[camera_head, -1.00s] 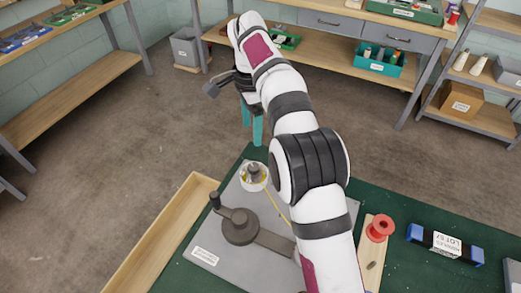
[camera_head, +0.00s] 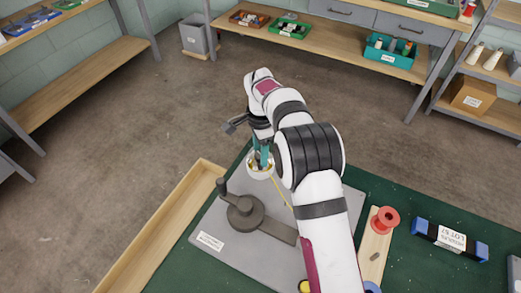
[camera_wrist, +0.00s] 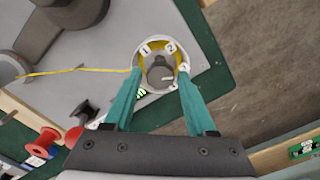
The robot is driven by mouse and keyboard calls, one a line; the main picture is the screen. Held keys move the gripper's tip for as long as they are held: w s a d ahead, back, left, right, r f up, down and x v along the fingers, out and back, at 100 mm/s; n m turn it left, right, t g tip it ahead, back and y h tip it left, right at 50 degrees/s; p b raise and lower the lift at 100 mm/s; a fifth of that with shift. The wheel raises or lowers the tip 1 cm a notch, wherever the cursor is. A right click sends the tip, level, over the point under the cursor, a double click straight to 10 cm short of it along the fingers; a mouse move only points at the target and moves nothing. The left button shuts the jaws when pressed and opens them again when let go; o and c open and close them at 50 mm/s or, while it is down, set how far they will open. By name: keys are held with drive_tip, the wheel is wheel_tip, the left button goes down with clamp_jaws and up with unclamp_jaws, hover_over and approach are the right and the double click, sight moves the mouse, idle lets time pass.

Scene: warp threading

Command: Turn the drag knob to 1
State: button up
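The drag knob is a grey knob (camera_wrist: 160,76) inside a white round dial (camera_wrist: 141,52) in the wrist view. A pale mark on the knob points right, roughly toward 3. My gripper (camera_wrist: 159,71) has its teal fingers apart, one on each side of the knob; contact cannot be told. In the head view my gripper (camera_head: 262,161) reaches down into the dial (camera_head: 259,176).
A crank (camera_head: 244,213) stands on the grey plate (camera_head: 215,255) beside the dial. A yellow thread (camera_wrist: 75,72) runs from the dial. A red spool (camera_head: 384,219) and a blue-ended box (camera_head: 448,240) lie to the right. A wooden rail (camera_head: 160,230) edges the left.

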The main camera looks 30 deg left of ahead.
clamp_jaws()
